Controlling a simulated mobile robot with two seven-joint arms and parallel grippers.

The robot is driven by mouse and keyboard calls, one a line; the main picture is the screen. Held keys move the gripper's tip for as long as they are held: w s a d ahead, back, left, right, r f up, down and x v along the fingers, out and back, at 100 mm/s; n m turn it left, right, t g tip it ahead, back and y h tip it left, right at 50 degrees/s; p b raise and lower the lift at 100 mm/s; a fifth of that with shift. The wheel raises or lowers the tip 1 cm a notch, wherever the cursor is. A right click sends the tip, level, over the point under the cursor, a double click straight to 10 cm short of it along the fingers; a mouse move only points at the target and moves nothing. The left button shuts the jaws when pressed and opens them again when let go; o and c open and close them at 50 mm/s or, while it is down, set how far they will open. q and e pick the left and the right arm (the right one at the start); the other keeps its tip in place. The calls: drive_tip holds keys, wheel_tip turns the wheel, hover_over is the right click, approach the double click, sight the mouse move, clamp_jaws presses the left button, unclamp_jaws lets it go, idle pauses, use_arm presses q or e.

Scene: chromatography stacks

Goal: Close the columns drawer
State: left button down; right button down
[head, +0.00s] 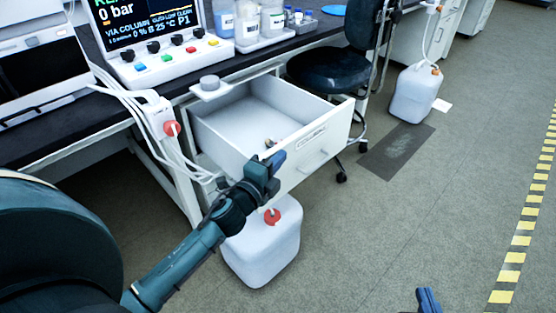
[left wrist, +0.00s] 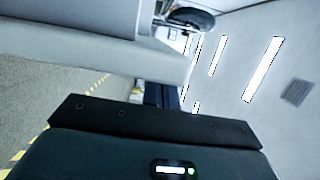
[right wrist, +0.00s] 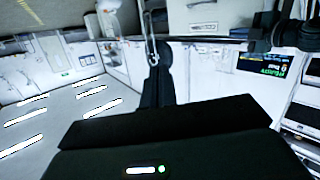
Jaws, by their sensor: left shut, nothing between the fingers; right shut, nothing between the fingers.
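The columns drawer (head: 318,150) is a white drawer under the bench, pulled well out, with a label and a bar handle on its front. A small item lies inside near the front. My left gripper (head: 276,160) is shut and empty at the left part of the drawer front; whether it touches cannot be told. In the left wrist view its fingers (left wrist: 158,95) are beside a large pale panel. My right gripper (head: 428,300) is shut and empty, low at the bottom edge, away from the drawer. Its fingers also show in the right wrist view (right wrist: 154,85).
A white jug with a red cap (head: 262,245) stands on the floor below the drawer. A black chair (head: 330,72) stands just right of the drawer. A control unit (head: 165,60) and bottles (head: 272,20) sit on the dark bench. The floor at right is open.

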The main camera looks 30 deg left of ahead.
use_arm(q)
drive_tip(key=w+a, duration=0.3)
drive_tip(key=a, duration=0.6)
drive_tip(key=w+a+b, duration=0.1)
drive_tip(key=w+a, duration=0.2)
drive_tip(key=a, duration=0.6)
drive_tip(key=shift+w, duration=0.2)
use_arm(e)
drive_tip(key=shift+w+a+r+n+t+y, duration=0.1)
drive_tip(key=shift+a+n+t+y, duration=0.1)
drive_tip(key=shift+n+t+y, duration=0.15)
use_arm(q)
drive_tip(key=shift+d, duration=0.1)
